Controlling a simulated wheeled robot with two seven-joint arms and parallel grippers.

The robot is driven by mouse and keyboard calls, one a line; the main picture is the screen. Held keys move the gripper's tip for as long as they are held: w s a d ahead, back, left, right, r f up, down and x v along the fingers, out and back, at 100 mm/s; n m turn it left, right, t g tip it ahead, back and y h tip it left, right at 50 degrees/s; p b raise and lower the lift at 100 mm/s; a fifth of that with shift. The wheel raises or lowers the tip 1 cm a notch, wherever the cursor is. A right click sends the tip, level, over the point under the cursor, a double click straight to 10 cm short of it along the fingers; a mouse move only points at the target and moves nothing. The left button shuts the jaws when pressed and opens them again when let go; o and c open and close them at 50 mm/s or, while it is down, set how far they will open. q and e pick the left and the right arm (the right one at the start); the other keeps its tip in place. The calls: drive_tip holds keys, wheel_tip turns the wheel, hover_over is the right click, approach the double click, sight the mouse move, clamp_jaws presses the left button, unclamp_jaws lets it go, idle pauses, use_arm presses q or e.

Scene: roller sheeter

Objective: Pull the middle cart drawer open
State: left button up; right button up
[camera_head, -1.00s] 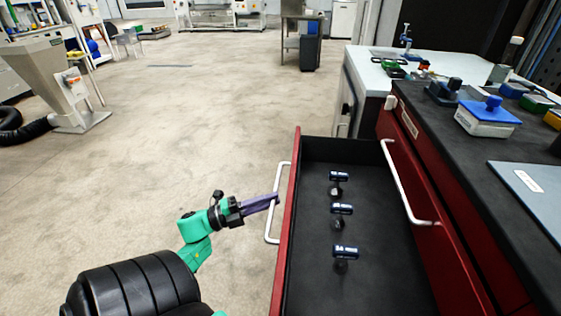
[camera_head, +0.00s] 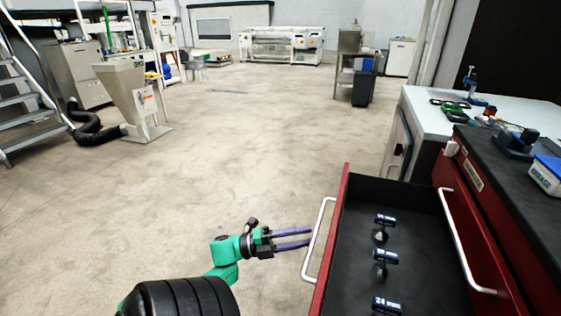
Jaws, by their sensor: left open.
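The red cart (camera_head: 497,215) stands at the right. One of its drawers (camera_head: 345,190) is pulled well out, and its black inside holds several dark tools with labelled blue heads (camera_head: 386,257). A white bar handle (camera_head: 319,240) is on the drawer's red front. Another white handle (camera_head: 465,240) is on a closed red front above the drawer. My left gripper (camera_head: 308,238) is open, with its two purple fingers pointing right at the open drawer's handle, their tips close to it. Whether they touch it I cannot tell. My right gripper is out of view.
A white-topped bench (camera_head: 425,108) with small items stands behind the cart. A blue-lidded box (camera_head: 546,175) sits on the cart's black top. The floor (camera_head: 200,190) to the left is wide and clear, with a hopper machine (camera_head: 125,95) farther back.

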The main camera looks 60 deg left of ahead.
use_arm(q)
drive_tip(key=b+v, duration=0.1)
drive_tip(key=v, duration=1.1)
drive_tip(key=shift+s, duration=0.25)
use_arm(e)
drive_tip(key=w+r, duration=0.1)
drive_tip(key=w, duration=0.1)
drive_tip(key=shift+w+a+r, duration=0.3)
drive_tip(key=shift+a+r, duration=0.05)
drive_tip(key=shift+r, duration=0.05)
use_arm(q)
drive_tip(key=shift+a, duration=0.1)
